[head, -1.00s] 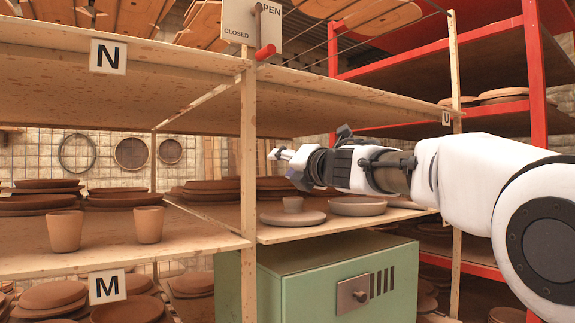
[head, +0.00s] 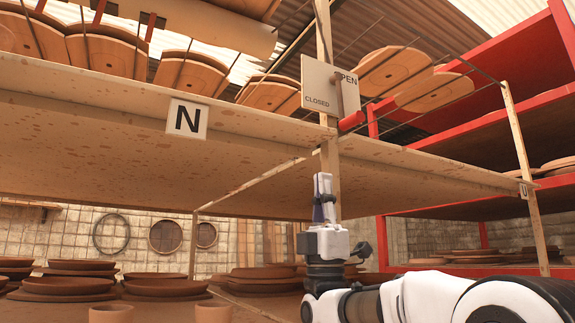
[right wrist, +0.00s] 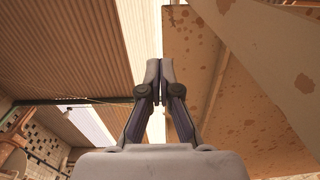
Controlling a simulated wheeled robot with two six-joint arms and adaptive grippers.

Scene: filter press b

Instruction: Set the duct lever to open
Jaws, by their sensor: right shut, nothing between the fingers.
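The duct lever has a red grip (head: 351,122) and a thin brown arm hanging down from its pivot in front of a pale sign plate (head: 318,88). The plate reads CLOSED at lower left and OPEN at upper right, partly covered by the lever arm. The plate is at the upright post above the shelf edge. My right gripper (head: 323,182) points up, shut and empty, below the red grip and apart from it, in front of the post. Its shut fingers also show in the right wrist view (right wrist: 159,75), where I cannot make out the lever. My left gripper is not in view.
The wide wooden shelf board with the N label (head: 187,119) lies left of the lever. A wooden post (head: 331,170) stands behind my right fingers. Red racking (head: 480,115) is at right. Clay plates (head: 70,285) fill the lower shelf.

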